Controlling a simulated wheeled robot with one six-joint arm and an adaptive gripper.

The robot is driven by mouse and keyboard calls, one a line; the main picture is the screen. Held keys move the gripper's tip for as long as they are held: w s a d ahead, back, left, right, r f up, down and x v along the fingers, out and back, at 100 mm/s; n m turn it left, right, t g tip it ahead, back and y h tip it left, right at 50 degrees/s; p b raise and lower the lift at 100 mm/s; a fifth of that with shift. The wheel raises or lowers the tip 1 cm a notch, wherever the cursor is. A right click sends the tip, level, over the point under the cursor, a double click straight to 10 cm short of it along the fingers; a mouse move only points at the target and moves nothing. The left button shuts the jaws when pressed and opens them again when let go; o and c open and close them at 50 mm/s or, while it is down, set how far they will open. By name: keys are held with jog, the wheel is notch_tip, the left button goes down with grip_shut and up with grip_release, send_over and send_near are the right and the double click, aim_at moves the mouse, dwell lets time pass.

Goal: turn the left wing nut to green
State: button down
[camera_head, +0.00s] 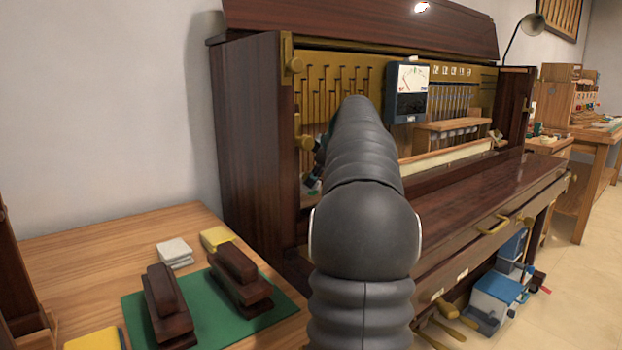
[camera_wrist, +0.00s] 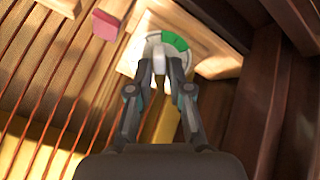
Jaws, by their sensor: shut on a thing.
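In the wrist view, my gripper (camera_wrist: 164,62) reaches up to a round dial (camera_wrist: 152,42) on a light wooden block. The dial is white-grey with a green sector (camera_wrist: 176,40) at its upper right. My fingertips are close together at the lower part of the dial, shut on the left wing nut there. The nut is mostly hidden by the fingers, so its pointing direction cannot be told. In the head view, my arm hides the nut and most of the gripper.
An open piano (camera_head: 249,120) holds a blue meter (camera_head: 408,103) and a wooden rack (camera_head: 450,130). Left of it, a table carries two dark wooden blocks (camera_head: 238,278) on a green mat (camera_head: 214,318). In the wrist view, a pink block (camera_wrist: 104,26) and dark wood (camera_wrist: 285,100) flank the dial.

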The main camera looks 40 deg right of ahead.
jog(key=shift+r+m+p, duration=0.1)
jog(key=shift+m+p, duration=0.35)
jog(key=shift+m, duration=0.65)
jog(key=shift+m+p, duration=0.6)
jog(key=shift+m, duration=0.6)
jog(key=shift+p, duration=0.3)
